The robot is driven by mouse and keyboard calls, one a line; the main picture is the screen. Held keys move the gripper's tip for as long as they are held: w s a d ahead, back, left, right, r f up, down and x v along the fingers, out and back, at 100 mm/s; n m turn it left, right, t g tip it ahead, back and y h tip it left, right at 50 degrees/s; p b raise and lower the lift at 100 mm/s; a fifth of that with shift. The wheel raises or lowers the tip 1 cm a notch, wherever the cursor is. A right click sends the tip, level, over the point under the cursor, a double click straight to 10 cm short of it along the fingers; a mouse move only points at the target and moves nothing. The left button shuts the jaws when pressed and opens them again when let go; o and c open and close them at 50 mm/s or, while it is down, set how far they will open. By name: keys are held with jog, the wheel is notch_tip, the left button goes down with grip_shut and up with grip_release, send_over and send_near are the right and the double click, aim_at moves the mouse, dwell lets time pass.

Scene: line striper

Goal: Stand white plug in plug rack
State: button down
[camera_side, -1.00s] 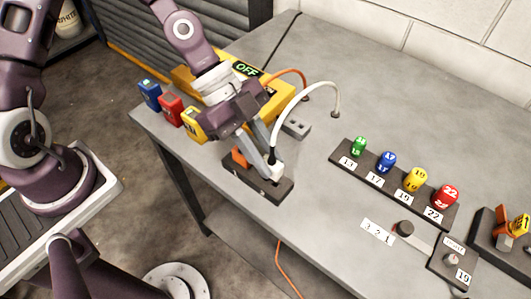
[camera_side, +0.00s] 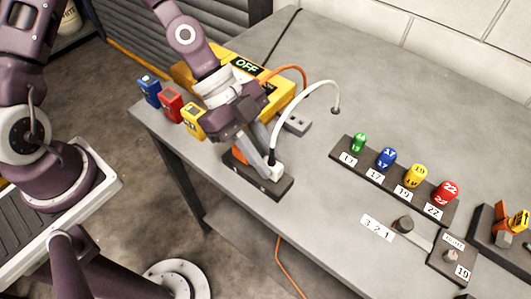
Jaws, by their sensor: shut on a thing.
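The white plug (camera_side: 276,172), with its white cable curving up and right to the table, is at the right part of the dark plug rack (camera_side: 284,189). My gripper (camera_side: 270,168) points down over the rack and is shut on the white plug. Whether the plug is fully seated in its slot cannot be told, because my fingers cover part of it. An orange plug (camera_side: 240,154) stands in the rack to the left, partly hidden by my gripper.
A yellow box marked OFF (camera_side: 281,93) stands behind my arm. A grey socket block (camera_side: 297,124) lies right of it. Blue, red and yellow blocks (camera_side: 171,104) line the table's left edge. A rack of numbered coloured sockets (camera_side: 397,180) stands right. The table between is clear.

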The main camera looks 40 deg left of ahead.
jog(key=shift+f, duration=0.6)
dwell(0.4)
jog(key=c, duration=0.9)
grip_release()
jog(key=shift+v, duration=3.55)
